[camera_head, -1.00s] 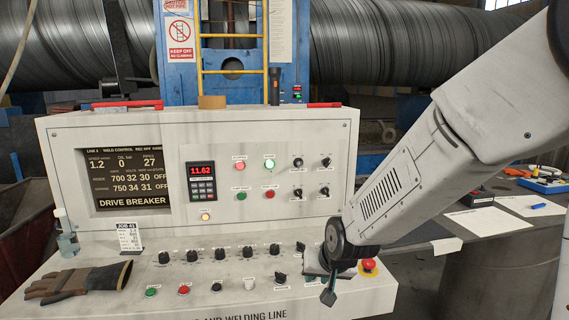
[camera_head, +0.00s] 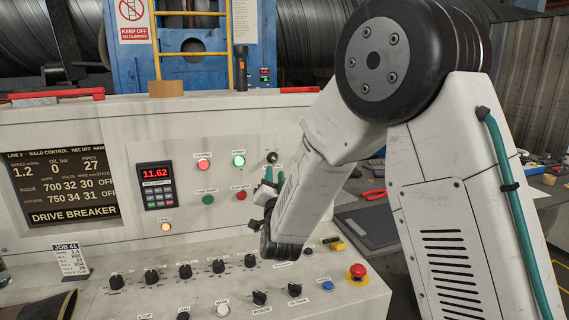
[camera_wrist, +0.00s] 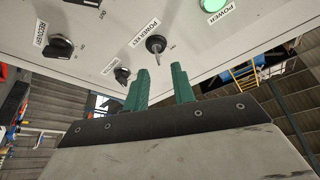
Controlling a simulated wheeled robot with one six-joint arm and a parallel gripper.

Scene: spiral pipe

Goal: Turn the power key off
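The power key (camera_wrist: 156,45) is a dark round switch with a thin metal key in it, beside a "POWER KEY" label on the pale panel in the wrist view. In the head view the switch (camera_head: 272,158) shows just right of the lit green power lamp (camera_head: 239,160). My gripper (camera_wrist: 161,72) has two green fingers standing apart with nothing between them. In the wrist view the fingertips lie just below the key, which lines up with the gap; I cannot tell the depth left. In the head view the gripper (camera_head: 274,175) is just below the switch, against the panel's face.
A black recovery knob (camera_wrist: 60,47) and another black switch (camera_wrist: 122,75) are close by in the wrist view. The desk (camera_head: 130,290) below carries several knobs and a red emergency button (camera_head: 357,271). My arm hides the panel's right part.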

